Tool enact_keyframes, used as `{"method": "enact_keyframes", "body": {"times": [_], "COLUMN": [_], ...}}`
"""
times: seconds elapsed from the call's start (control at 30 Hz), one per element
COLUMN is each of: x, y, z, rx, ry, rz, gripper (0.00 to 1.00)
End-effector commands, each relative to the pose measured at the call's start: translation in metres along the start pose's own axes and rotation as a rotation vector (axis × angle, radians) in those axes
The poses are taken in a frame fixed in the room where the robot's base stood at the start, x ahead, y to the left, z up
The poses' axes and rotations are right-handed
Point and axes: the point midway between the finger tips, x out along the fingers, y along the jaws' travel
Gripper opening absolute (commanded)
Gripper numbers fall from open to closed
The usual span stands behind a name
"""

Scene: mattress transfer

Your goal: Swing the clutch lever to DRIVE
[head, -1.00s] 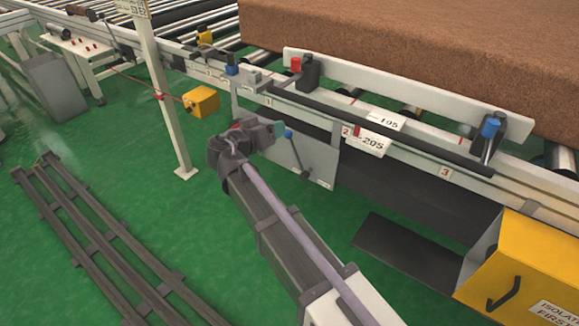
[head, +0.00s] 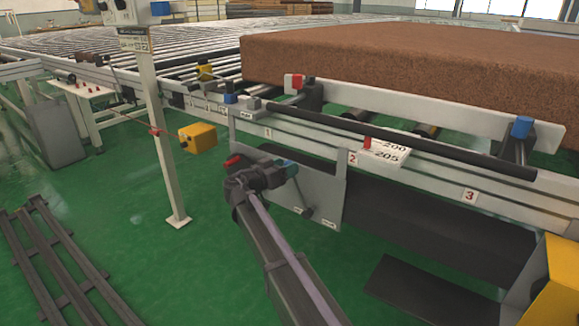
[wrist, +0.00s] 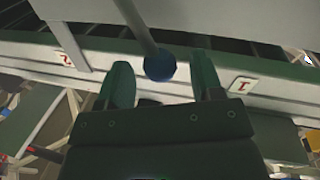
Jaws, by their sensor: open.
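The clutch lever (head: 299,192) is a thin dark rod with a blue knob, on the grey panel (head: 328,190) under the conveyor rail. Its knob end points up and slightly left. In the head view my gripper (head: 286,166) reaches the knob from the left and partly covers it. In the wrist view the blue knob (wrist: 160,67) sits between and just ahead of the two green fingertips of my gripper (wrist: 163,80). The jaws are open, with a gap on either side of the knob. The small panel labels are too small to read.
The conveyor rail (head: 400,160) with a long black bar runs just above the panel. A brown mattress (head: 400,65) lies on the rollers behind. A white post (head: 165,130) and a yellow box (head: 197,137) stand left. A yellow cabinet (head: 560,285) stands at lower right.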

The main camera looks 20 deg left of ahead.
Motion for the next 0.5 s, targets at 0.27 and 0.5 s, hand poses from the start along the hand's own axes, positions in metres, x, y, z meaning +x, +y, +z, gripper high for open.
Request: {"method": "enact_keyframes", "body": {"times": [0.27,0.5], "x": [0.021,0.021], "y": [0.0,0.0], "z": [0.0,0.0], "rx": [0.0,0.0], "ry": [0.0,0.0], "rz": [-0.001,-0.001], "gripper": [0.6,0.51]}}
